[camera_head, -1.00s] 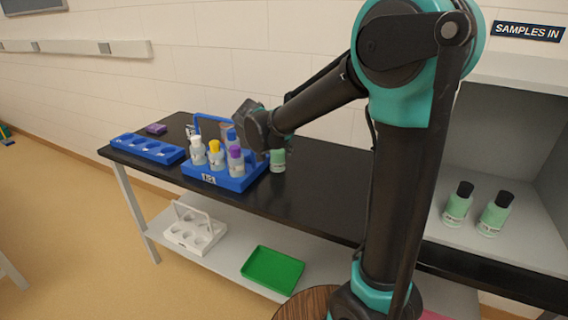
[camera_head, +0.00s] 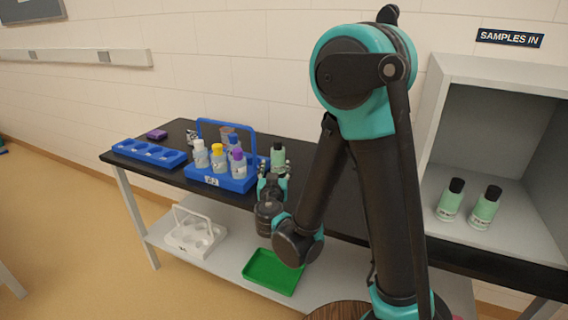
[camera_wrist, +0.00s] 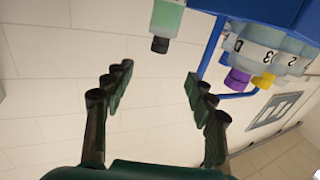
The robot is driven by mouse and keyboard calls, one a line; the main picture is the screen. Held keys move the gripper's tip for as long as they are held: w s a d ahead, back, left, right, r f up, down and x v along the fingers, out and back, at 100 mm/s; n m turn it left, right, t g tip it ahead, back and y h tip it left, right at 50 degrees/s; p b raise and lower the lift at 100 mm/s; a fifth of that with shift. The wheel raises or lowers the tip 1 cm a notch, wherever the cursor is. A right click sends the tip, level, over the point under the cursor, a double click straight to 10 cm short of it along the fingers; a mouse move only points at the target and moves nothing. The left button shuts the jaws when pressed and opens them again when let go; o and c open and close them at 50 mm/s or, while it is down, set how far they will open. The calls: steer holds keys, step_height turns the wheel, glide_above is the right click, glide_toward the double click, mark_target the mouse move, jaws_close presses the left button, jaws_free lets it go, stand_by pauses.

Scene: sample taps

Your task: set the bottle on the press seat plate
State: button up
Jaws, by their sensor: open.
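A green bottle with a black cap (camera_head: 278,157) stands on the black bench just right of the blue caddy. It also shows upside down at the top of the wrist view (camera_wrist: 166,22). My gripper (camera_head: 274,175) is low on the near side of this bottle, pointing at it. In the wrist view my gripper (camera_wrist: 155,85) is open and empty, with the bottle beyond its fingertips and apart from them. Two more green bottles, left (camera_head: 450,200) and right (camera_head: 485,207), stand in the grey SAMPLES IN cubby. I cannot make out the press seat plate.
The blue caddy (camera_head: 224,183) holds several bottles with coloured caps, close to the left of the green bottle; its handle rises above them. A blue rack (camera_head: 148,153) and a purple block (camera_head: 157,134) lie farther left. A green tray (camera_head: 272,272) and white carrier (camera_head: 195,235) sit on the lower shelf.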

mark_target(277, 144)
steer(key=w, duration=1.1)
steer(key=shift+w+a, duration=0.2)
steer(key=shift+w, duration=0.15)
steer(key=shift+w+a+r, duration=0.1)
steer(key=shift+w+r, duration=0.05)
steer(key=shift+w, duration=1.15)
steer(key=shift+w+a+r, duration=0.1)
steer(key=shift+w+r, duration=0.05)
steer(key=shift+w, duration=1.15)
steer(key=shift+c, duration=0.6)
jaws_close()
